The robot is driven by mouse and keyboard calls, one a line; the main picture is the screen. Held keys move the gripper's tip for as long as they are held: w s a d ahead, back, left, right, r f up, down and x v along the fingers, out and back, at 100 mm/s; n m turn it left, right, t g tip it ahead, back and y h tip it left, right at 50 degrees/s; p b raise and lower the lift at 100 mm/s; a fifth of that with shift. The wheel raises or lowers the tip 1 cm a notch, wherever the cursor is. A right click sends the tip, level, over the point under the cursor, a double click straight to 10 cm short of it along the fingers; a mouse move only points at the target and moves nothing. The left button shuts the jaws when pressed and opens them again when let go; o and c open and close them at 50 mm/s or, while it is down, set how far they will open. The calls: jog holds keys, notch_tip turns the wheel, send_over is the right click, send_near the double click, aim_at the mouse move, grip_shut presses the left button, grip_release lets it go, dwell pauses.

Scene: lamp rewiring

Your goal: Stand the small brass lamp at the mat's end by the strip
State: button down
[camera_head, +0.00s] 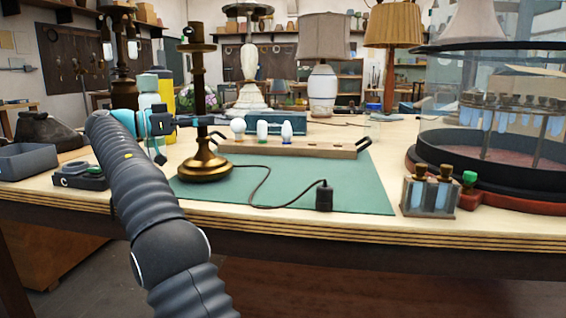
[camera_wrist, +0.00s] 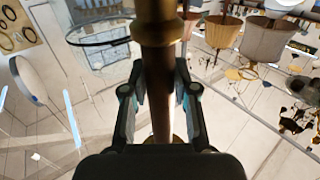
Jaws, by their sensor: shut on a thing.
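The small brass lamp (camera_head: 206,165) is upright over the left end of the green mat (camera_head: 340,187). I cannot tell whether its round base touches the mat. My gripper (camera_head: 197,121) is shut on its dark stem, about halfway up. In the wrist view the brass stem (camera_wrist: 157,75) runs between my two fingers. The wooden strip (camera_head: 300,148), with several bulbs standing on it, lies along the mat's back edge, just right of the lamp. A black cord runs across the mat to a black plug (camera_head: 324,196) near the front edge.
A small rack of blue vials (camera_head: 430,195) and a large glass dome (camera_head: 490,115) stand at the right. A grey tray (camera_head: 40,162) and a dark small device (camera_head: 82,177) are at the left. Bottles and other lamps stand behind.

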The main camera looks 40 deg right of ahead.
jog(key=shift+f+b, duration=0.4)
dwell(0.3)
jog(key=c, duration=0.8)
grip_release()
jog(key=shift+f, duration=0.2)
jog(key=shift+r, duration=0.1)
jog(key=s+a+r+n+t+y, duration=0.3)
jog(key=a+r+n+t, duration=0.6)
jog(key=n+t, duration=0.25)
jog(key=s+a+f+n+y, duration=0.3)
jog(key=s+f+y, duration=0.1)
jog(key=s+f, duration=0.7)
jog(key=s+a+f+n+g+y, duration=0.1)
jog(key=s+a+f+n+y, duration=0.2)
jog(key=s+f, duration=0.8)
jog(key=s+a+f+n+y, duration=0.3)
jog(key=s+f+y, duration=0.4)
jog(key=s+f, duration=0.5)
notch_tip(320, 180, down, 6)
jog(key=shift+f+g, duration=0.2)
jog(key=shift+g, duration=0.05)
